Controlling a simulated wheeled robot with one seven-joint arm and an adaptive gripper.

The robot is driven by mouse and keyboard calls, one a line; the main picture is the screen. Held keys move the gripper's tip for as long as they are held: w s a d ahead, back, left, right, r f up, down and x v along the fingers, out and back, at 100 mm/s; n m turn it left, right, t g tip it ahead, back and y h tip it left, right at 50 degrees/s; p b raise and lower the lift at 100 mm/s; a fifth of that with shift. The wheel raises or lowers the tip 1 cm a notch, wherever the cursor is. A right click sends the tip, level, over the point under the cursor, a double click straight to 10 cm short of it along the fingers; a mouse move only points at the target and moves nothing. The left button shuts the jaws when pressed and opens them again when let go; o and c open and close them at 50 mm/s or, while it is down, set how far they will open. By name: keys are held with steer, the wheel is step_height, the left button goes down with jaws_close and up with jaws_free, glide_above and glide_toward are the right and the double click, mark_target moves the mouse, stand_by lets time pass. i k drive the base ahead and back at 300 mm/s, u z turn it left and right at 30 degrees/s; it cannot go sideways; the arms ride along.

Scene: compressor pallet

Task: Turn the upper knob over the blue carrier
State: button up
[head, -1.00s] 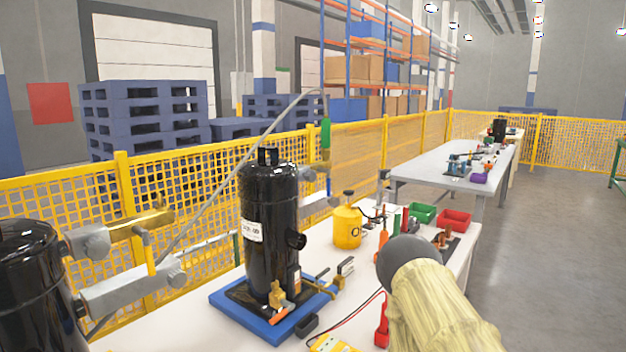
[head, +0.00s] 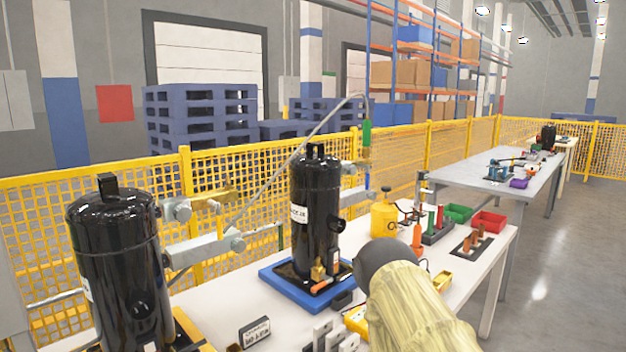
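The blue carrier (head: 275,279) lies on the white bench with a tall black compressor (head: 318,205) upright on it. Behind the compressor's right side, an upper metal fitting (head: 352,168) and a lower one (head: 353,194) stick out, one above the other. They are partly hidden by the compressor, and a knob on the upper one is too small to make out clearly. My arm, with a dark rounded end and a pale yellow sleeve, fills the lower right, in front of the bench and right of the carrier. No gripper fingers show.
A second black compressor (head: 118,265) stands at left, with metal fittings (head: 205,250) at its right. A yellow can (head: 384,219), a green bin (head: 457,213) and a red bin (head: 488,222) stand farther along the bench. A yellow mesh fence (head: 235,170) runs behind. The floor at right is clear.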

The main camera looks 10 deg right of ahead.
mark_target(351, 170)
steer(key=u, duration=0.35)
steer(key=k, duration=0.8)
steer(key=z, duration=0.45)
steer(key=i, duration=0.6)
steer(key=z, duration=0.75)
steer(key=i, duration=0.7)
steer(key=u, duration=0.1)
